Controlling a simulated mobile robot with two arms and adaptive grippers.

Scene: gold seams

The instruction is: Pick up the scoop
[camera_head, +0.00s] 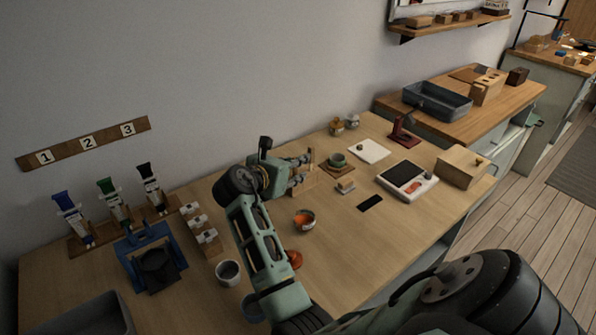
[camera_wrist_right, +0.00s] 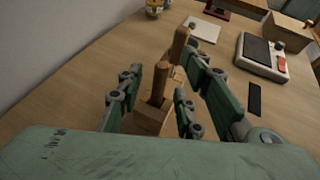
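My right gripper (camera_head: 303,171) reaches in from the bottom over the table. In the right wrist view its fingers (camera_wrist_right: 160,82) are open, one on each side of an upright wooden handle (camera_wrist_right: 161,76). The handle rises from a small wooden block stand (camera_wrist_right: 151,115). A second wooden handle (camera_wrist_right: 178,45) stands just beyond it. I cannot tell which handle belongs to the scoop; no scoop bowl shows clearly. In the head view the gripper partly hides the stand. I cannot tell whether a finger touches the handle. My left gripper is not in view.
A bowl with orange contents (camera_head: 305,219) stands in front. A scale (camera_head: 407,180), a dark flat piece (camera_head: 370,203) and a wooden box (camera_head: 461,167) are farther right. A blue press-like stand (camera_head: 150,258) is left.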

